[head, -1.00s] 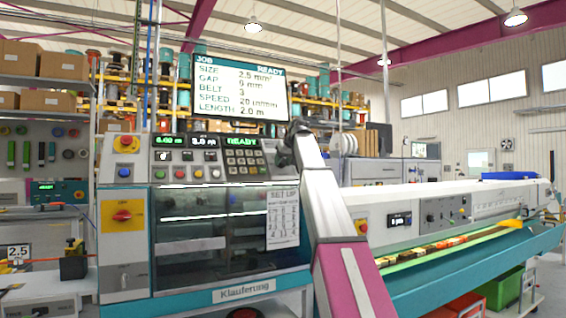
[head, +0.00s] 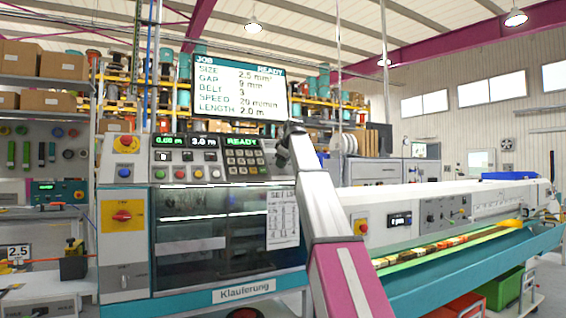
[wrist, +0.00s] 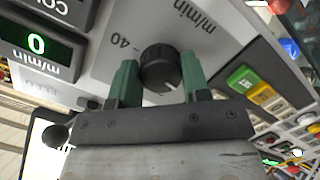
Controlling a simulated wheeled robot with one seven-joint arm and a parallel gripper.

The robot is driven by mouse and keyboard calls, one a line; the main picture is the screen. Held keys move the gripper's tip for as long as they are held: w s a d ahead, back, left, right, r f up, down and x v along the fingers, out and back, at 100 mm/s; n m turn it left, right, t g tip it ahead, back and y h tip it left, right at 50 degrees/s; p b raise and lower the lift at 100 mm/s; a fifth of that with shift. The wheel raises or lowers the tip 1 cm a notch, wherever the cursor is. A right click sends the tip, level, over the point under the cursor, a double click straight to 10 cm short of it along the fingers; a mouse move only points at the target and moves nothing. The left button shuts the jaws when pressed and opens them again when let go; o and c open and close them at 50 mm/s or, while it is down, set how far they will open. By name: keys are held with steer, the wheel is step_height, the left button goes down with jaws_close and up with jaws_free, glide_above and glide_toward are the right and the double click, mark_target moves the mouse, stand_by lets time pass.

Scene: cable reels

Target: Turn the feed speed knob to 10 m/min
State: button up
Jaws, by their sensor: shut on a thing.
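In the wrist view, a black round knob (wrist: 160,68) sits on a light panel marked "m/min", with a "40" to its left. My gripper (wrist: 159,60) has its two green fingers on either side of the knob, shut on it. The job screen (head: 240,88) shows a SPEED line that seems to read 20 m/min.
A green-lit display (wrist: 36,42) shows a 0 left of the knob. A yellow button (wrist: 243,77) and a green button (wrist: 259,94) lie close to the right finger. In the head view, a keypad (head: 243,159) and a hanging paper list (head: 282,218) are near my arm.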

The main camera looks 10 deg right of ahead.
steer(key=shift+n, duration=0.6)
steer(key=o, duration=0.9)
steer(key=v, duration=1)
steer(key=shift+s+a+r, duration=0.1)
steer(key=shift+s+r, duration=0.05)
steer(key=shift+s, duration=0.3)
